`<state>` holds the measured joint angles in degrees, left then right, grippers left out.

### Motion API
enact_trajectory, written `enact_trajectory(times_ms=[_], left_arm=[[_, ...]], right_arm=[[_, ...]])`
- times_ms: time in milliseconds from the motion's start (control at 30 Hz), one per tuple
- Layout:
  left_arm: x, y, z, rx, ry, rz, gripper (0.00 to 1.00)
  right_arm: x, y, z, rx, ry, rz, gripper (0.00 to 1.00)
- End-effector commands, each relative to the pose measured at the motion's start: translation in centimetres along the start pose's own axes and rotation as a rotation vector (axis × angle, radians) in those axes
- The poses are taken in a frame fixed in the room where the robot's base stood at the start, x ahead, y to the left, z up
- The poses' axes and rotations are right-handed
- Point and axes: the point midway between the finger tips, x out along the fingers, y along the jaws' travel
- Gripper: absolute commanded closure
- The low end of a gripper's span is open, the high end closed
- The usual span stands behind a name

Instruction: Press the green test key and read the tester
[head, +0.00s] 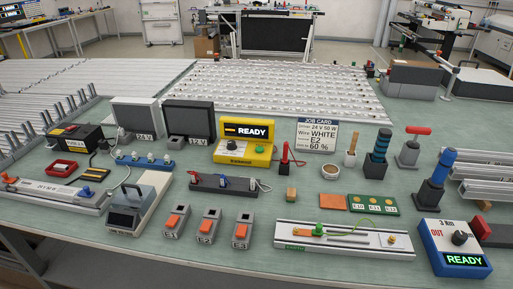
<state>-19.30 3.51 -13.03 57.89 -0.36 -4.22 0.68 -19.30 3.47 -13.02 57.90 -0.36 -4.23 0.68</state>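A yellow tester (260,156) stands on the bench a little left of the middle. Neither of my grippers shows in the head view.
A blue box (429,236) with a knob and a green READY display stands front right. Orange-topped blocks (208,226) and a rail (344,238) are in front.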

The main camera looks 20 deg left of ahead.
Motion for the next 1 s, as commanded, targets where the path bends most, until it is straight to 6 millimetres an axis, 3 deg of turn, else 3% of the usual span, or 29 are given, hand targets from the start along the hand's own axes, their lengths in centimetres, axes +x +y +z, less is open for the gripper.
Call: enact_trajectory(times_ms=[400,600,1000], left_arm=[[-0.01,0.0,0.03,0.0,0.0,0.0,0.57],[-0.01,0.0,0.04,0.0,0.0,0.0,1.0],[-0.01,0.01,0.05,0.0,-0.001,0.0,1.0]], right_arm=[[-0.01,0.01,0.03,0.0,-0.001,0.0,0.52],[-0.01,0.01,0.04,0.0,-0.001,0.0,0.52],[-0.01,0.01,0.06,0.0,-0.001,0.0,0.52]])
